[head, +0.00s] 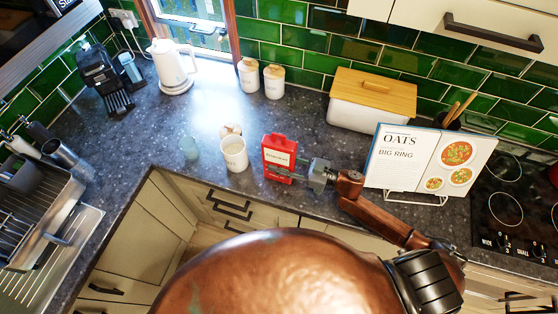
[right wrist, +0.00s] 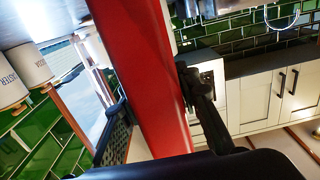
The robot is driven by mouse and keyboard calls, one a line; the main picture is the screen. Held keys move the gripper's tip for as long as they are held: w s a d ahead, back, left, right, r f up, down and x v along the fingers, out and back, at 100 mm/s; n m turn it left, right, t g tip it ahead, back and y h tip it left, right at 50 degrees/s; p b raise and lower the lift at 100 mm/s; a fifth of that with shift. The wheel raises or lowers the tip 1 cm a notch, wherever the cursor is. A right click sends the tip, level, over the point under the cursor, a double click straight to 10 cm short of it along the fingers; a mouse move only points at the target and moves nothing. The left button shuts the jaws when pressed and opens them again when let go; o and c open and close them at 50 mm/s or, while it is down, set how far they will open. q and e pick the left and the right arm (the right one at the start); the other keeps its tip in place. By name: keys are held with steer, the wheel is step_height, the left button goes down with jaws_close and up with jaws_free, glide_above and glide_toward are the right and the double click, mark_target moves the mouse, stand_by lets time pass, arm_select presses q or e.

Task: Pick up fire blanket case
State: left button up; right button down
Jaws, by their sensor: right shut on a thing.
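The fire blanket case (head: 279,152) is a red box with a white label, near the front edge of the counter in the head view. My right gripper (head: 292,174) reaches it from the right and is shut on it. In the right wrist view the red case (right wrist: 143,65) fills the middle, between the dark fingers of my right gripper (right wrist: 155,105). The case looks upright. I cannot tell whether its base touches the counter. My left gripper is not in view.
An open cookbook (head: 405,160) on a stand is to the right. Behind are a bread bin (head: 365,115), two canisters (head: 262,78) and a kettle (head: 172,68).

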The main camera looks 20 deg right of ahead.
mark_target(279, 158)
steer(key=shift+r, duration=0.1)
steer(key=shift+r, duration=0.45)
step_height(279, 158, up, 3)
steer(key=shift+s+f, duration=0.15)
steer(key=shift+f, duration=0.05)
steer(key=s+a+r, duration=0.3)
steer(key=s+r, duration=0.6)
steer(key=s, duration=0.4)
steer(key=shift+s+r, duration=0.2)
